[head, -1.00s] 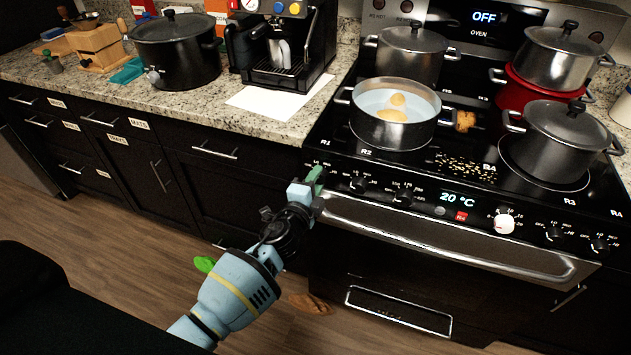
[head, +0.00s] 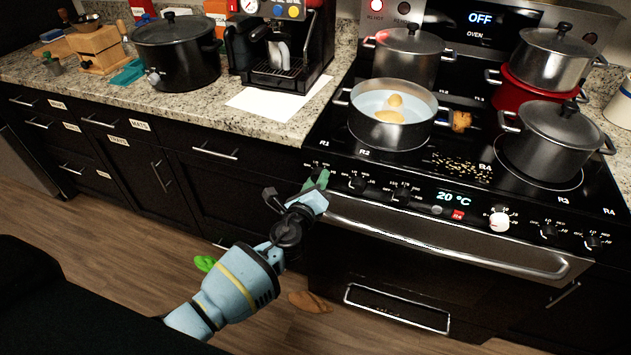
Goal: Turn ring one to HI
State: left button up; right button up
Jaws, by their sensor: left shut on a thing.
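My left gripper (head: 317,182) is at the far left end of the stove's control panel. It is shut on the leftmost knob, by the R1 label, and hides most of it, so the knob's pointer cannot be read. The jaws are rolled over at a tilt. The stove (head: 420,165) carries the R1 and R2 labels at the front left of its glass top. An open steel pot (head: 390,134) of water with pale brown lumps stands behind those labels. A red indicator light (head: 379,6) glows on the back panel. My right gripper is not in view.
Further knobs (head: 357,186) and (head: 400,193) sit just right of my gripper. The oven handle (head: 440,240) runs below. Lidded pots (head: 553,146) stand on other rings. Crumbs (head: 465,166) lie on the glass. A green item (head: 204,263) and a brown item (head: 309,301) lie on the floor.

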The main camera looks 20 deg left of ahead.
pick_arm(q)
jog(key=shift+m, duration=1)
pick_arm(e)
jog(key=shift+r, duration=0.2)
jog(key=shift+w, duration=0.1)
pick_arm(q)
jog(key=o, duration=1)
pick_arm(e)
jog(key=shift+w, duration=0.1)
pick_arm(q)
jog(key=s+p, duration=0.1)
jog(key=s, duration=0.7)
jog(key=shift+r, duration=0.15)
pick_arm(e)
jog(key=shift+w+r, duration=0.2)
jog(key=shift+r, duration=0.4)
